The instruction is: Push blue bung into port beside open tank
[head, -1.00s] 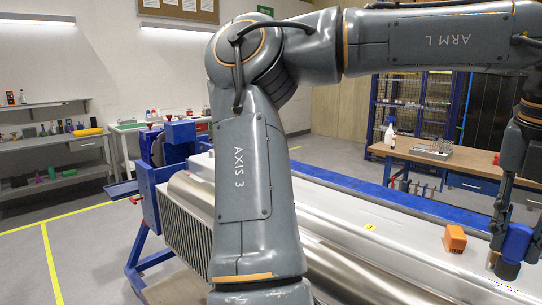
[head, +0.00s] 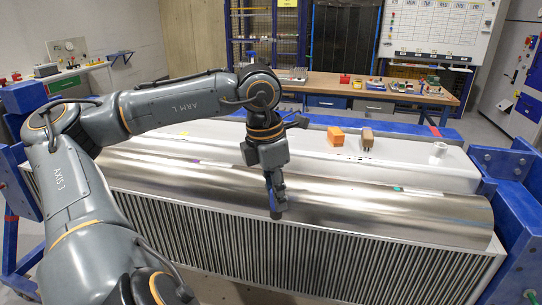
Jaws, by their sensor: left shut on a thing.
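My left gripper (head: 275,190) points down in front of the shiny metal cylinder of the jig, near the middle of the view. It is shut. In the earlier view it holds a blue bung; now the bung is mostly hidden by the fingers and I cannot make out its blue. A short white open-topped neck (head: 438,149) stands on the white top at the right, well apart from the gripper. I cannot tell whether it is the port. No open tank can be made out for certain. My right gripper is not in view.
An orange block (head: 336,136) and a brown block (head: 367,139) sit on the white top behind the metal cylinder (head: 350,190). Blue jig frames (head: 510,170) stand at both ends. A ribbed grey front (head: 300,250) lies below. A wooden bench (head: 400,93) is at the back.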

